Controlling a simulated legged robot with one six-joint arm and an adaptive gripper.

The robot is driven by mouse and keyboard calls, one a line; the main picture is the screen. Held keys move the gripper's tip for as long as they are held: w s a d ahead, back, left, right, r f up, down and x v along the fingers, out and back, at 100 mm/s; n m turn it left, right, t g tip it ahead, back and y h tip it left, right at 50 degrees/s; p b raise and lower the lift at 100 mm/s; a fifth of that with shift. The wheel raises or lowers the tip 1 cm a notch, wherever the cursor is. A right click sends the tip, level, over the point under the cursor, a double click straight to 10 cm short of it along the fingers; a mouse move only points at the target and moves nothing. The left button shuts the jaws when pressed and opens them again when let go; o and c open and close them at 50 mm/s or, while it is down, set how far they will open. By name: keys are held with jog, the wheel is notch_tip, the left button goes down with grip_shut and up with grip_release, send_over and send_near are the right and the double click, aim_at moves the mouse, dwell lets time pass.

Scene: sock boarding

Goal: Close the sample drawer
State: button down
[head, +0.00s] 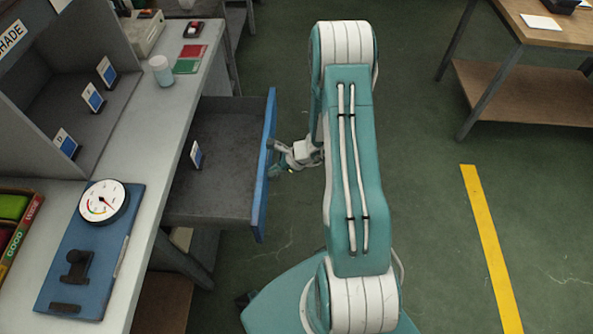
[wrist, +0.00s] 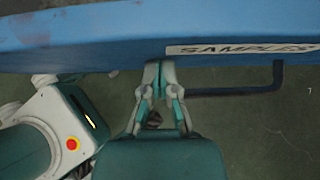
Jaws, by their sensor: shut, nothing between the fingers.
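The sample drawer (head: 222,140) stands pulled out from under the workbench in the head view, with a grey inside and a blue front (head: 265,165). One small blue-and-white card (head: 196,154) stands in it. In the wrist view the blue front (wrist: 100,40) fills the top, with a "SAMPLES" label (wrist: 240,48) and a dark bar handle (wrist: 235,92) below it. My gripper (wrist: 159,66) is shut and empty, its fingertips at the lower edge of the front, left of the label. In the head view my gripper (head: 274,160) is at the outer face of the front; contact is unclear.
The grey workbench (head: 150,190) holds a dial gauge on a blue board (head: 95,255), a cup (head: 160,70) and red and green cards (head: 190,58). A shade booth (head: 60,80) holds several cards. A wooden table (head: 540,90) stands at right. Green floor with a yellow line (head: 490,250) is open.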

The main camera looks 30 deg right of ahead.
send_over(189, 177)
jog(key=s+d, duration=0.1)
jog(key=shift+d, duration=0.2)
jog(key=shift+w+a, duration=0.45)
jog(key=shift+a, duration=0.15)
jog(key=shift+r, duration=0.1)
